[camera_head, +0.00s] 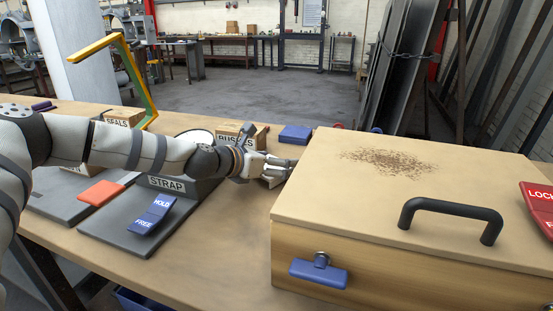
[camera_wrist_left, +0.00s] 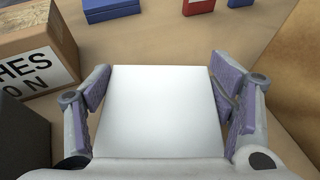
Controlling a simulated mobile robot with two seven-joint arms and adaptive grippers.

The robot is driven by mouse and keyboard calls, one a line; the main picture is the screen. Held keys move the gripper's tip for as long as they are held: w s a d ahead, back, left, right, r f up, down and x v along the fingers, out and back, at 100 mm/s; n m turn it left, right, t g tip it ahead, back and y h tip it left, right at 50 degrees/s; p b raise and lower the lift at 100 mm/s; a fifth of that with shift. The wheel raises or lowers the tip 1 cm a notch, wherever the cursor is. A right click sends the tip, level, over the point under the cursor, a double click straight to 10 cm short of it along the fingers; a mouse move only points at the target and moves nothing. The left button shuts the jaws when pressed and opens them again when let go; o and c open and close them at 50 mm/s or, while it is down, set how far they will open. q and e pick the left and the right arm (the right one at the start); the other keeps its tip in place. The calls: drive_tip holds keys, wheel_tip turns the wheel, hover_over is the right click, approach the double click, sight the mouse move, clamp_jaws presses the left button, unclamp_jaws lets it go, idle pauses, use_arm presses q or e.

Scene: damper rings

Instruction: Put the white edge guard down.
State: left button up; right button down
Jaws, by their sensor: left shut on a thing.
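The white edge guard (camera_wrist_left: 160,112) is a plain white, flat-faced piece in the left wrist view, filling the space between the two purple finger pads. My left gripper (camera_head: 277,170) is shut on it, left of the large wooden box. In the head view I cannot make out the guard; the gripper and wrist seem to hide it. The wrist view does not clearly show whether the guard touches the table. My right gripper is in neither view.
The wooden box (camera_head: 400,255) with a black handle fills the right. A bushes carton (camera_head: 255,137) and a blue box (camera_head: 295,134) stand behind the gripper. A grey STRAP fixture (camera_head: 170,184) with a blue HOLD/FREE flap (camera_head: 152,214) lies left. Bare table (camera_head: 225,235) shows in front.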

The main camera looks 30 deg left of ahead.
use_arm(q)
drive_tip(key=shift+f, duration=0.25)
idle(0.4)
drive_tip(key=o, duration=1.2)
drive_tip(key=shift+r, duration=0.1)
drive_tip(key=v, duration=0.6)
drive_tip(key=shift+r, duration=0.15)
drive_tip(key=shift+s+a+r, duration=0.1)
drive_tip(key=shift+s, duration=0.55)
drive_tip(key=shift+s+r, duration=0.2)
drive_tip(key=shift+f, duration=0.1)
